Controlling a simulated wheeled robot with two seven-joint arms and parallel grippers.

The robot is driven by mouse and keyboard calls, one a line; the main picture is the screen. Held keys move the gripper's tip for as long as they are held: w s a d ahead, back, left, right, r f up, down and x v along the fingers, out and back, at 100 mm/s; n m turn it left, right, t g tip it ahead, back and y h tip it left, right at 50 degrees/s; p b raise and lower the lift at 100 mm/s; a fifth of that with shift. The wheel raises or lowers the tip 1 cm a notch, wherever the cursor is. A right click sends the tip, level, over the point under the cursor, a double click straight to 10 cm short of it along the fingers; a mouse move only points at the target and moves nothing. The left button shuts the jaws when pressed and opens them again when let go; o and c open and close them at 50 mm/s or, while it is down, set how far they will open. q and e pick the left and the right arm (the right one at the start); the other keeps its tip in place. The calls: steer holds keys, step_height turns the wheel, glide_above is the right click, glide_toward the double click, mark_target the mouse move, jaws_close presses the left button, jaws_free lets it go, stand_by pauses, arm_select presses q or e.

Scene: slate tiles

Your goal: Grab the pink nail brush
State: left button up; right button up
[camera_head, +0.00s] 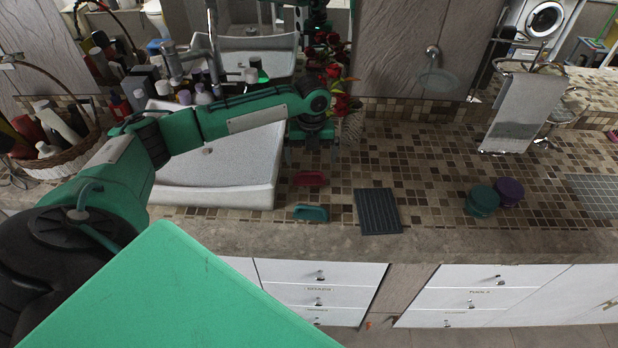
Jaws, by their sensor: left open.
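The pink nail brush (309,179) lies on the tiled counter just right of the white sink. It looks dark pink to red. My left arm comes in from the left across the sink. My left gripper (312,158) points down with its fingers apart, just behind or above the pink brush in the picture. It holds nothing that I can see. The exact height of the fingertips over the counter is hard to tell. My right gripper is not in view.
A teal brush (310,213) lies in front of the pink one. A dark ribbed mat (378,211) lies to the right, with a teal jar (482,201) and a purple jar (509,191) farther right. The sink (225,188) and several bottles stand left. Counter between mat and jars is clear.

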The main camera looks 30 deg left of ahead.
mark_target(309, 178)
arm_select(q)
steer(key=f, duration=0.2)
steer(key=shift+a+f, duration=0.2)
steer(key=shift+f, duration=0.2)
steer(key=shift+f+p, duration=0.2)
steer(key=shift+p, duration=0.25)
steer(key=f, duration=0.1)
steer(key=f+p, duration=0.1)
steer(key=f, duration=0.1)
steer(key=shift+s+f+p, duration=0.25)
steer(key=shift+f+p, duration=0.05)
steer(key=shift+f, duration=0.55)
steer(key=c, duration=0.8)
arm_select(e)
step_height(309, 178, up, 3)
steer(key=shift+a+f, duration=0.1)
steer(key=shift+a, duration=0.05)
